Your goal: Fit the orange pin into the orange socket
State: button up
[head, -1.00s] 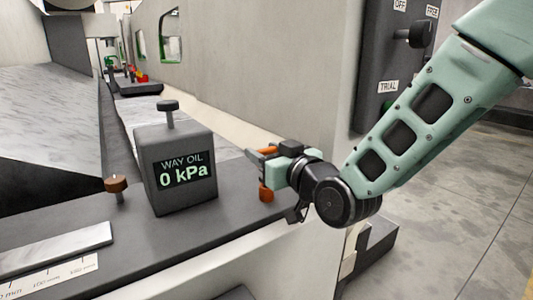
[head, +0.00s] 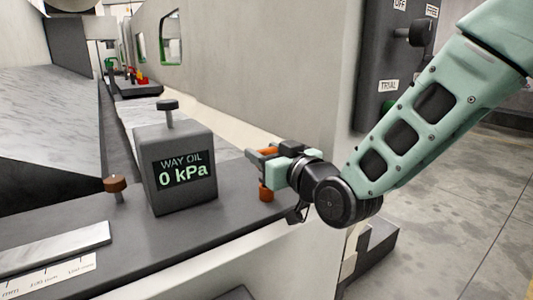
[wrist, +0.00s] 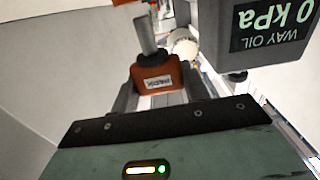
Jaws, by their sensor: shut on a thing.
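The orange pin shows in the wrist view as an orange block (wrist: 158,75) with a small label, a black collar and a grey shaft (wrist: 147,36). My gripper (head: 267,154) is shut on the block, with a finger on each side. In the head view its orange top (head: 268,150) shows between the fingers; the shaft is hidden there. An orange piece (head: 266,192), probably the orange socket, stands on the dark ledge below my gripper. Part of an orange thing also shows at the wrist view's top edge (wrist: 125,3), beyond the shaft's tip. I cannot tell whether they touch.
A grey box (head: 180,175) reading WAY OIL 0 kPa stands left of my gripper, and close on the right in the wrist view. A brown-topped knob (head: 116,184) stands farther left. The pale machine wall (head: 240,75) rises behind.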

jog(key=shift+f+b, duration=1.65)
jog(key=shift+f, duration=0.05)
jog(key=shift+r, duration=0.25)
jog(key=shift+r+p, duration=1)
jog(key=shift+r, duration=0.3)
jog(key=shift+b, duration=0.8)
dwell(0.8)
jog(key=shift+f+b, duration=1.65)
jog(key=shift+b, duration=0.05)
jog(key=o, duration=1.1)
jog(key=shift+c, duration=0.2)
